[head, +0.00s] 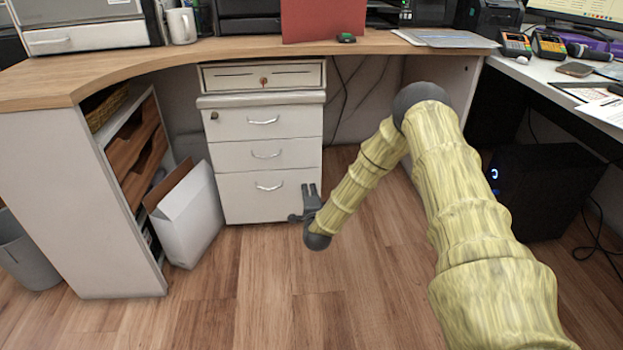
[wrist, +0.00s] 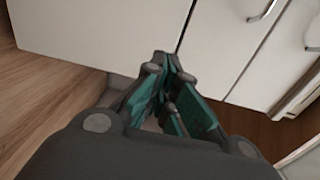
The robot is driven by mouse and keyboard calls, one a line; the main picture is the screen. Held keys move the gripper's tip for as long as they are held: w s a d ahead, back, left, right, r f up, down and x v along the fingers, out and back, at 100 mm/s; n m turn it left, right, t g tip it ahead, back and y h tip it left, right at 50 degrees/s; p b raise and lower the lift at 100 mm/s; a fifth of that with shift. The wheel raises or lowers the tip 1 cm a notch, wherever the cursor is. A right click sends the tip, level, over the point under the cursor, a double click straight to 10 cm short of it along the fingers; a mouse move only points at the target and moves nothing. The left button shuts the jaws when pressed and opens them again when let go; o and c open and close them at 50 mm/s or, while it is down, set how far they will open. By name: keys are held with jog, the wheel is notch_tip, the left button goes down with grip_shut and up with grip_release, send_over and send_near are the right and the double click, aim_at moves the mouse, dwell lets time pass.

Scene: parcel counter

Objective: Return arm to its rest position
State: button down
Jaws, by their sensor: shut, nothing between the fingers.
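My gripper (head: 309,190) is at the end of my yellow arm, in front of the white drawer cabinet (head: 263,152) and above the floor in the head view. The arm bends at a dark elbow and comes down to the gripper. In the wrist view my gripper (wrist: 172,68) has its teal-padded fingers close together at the tips, with nothing held between them. The cabinet front (wrist: 105,30) fills the upper part of that view. I cannot tell the exact gap between the fingertips and the cabinet.
A white box (head: 188,222) stands open on the floor left of the cabinet. A wooden counter (head: 240,48) runs above, holding a mug (head: 181,26) and a red panel (head: 322,18). A black computer tower (head: 545,190) stands at right. Wood floor (head: 265,300) is clear in front.

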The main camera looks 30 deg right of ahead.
jog(key=s+a+f+n+g+y+p, duration=0.35)
jog(key=s+a+f+n, duration=0.25)
jog(key=s+a, duration=0.55)
jog(key=s+a+f+n+g+y+p, duration=0.2)
jog(key=s+a+f+n+g+y, duration=0.3)
jog(key=s+a, duration=0.65)
jog(key=s+r+n+g+p, duration=0.1)
jog(key=s+n+g, duration=0.25)
jog(key=s, duration=0.75)
jog(key=s+r+n+g+h+p, duration=0.15)
jog(key=s+n, duration=0.25)
jog(key=s, duration=0.6)
jog(key=s+r+n+g+p, duration=0.1)
jog(key=s+n+g+p, duration=0.2)
jog(key=s, duration=0.8)
notch_tip(320, 180, up, 36)
jog(key=p, duration=3.5)
jog(key=shift+w+a+r+n, duration=0.25)
jog(key=shift+a+n, duration=0.1)
jog(key=shift+a, duration=0.1)
